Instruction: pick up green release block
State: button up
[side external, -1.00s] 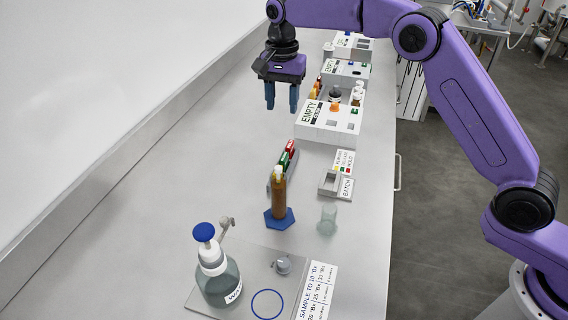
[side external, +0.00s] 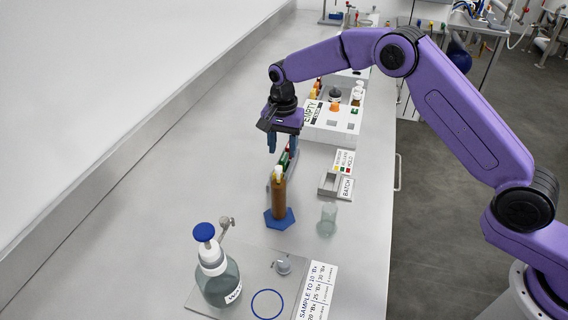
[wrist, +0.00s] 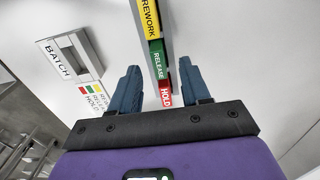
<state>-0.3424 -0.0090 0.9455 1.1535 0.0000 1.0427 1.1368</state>
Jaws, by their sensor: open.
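The green RELEASE block (wrist: 157,58) sits in a row on a narrow grey rack, between the yellow REWORK block (wrist: 149,18) and the red HOLD block (wrist: 165,96). My gripper (wrist: 160,66) is open and empty, with one finger on each side of the row at the green block, apart from it. In the side view my gripper (side external: 282,149) is low over the rack. The green block (side external: 284,160) shows partly there, behind the brown tube and below the fingers. How far the fingertips are above the block is hard to tell.
A brown tube (side external: 278,197) stands upright on a blue hexagonal base, close in front of the rack. A grey BATCH holder (side external: 335,185) and a label card (side external: 344,161) lie to the right. A white EMPTY box (side external: 330,129) stands behind. The bench to the left is clear.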

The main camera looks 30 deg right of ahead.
aim_at(284, 157)
notch_tip(284, 157, down, 4)
jog(key=shift+s+f, duration=0.1)
jog(key=shift+f, duration=0.05)
grip_shut()
dwell(0.3)
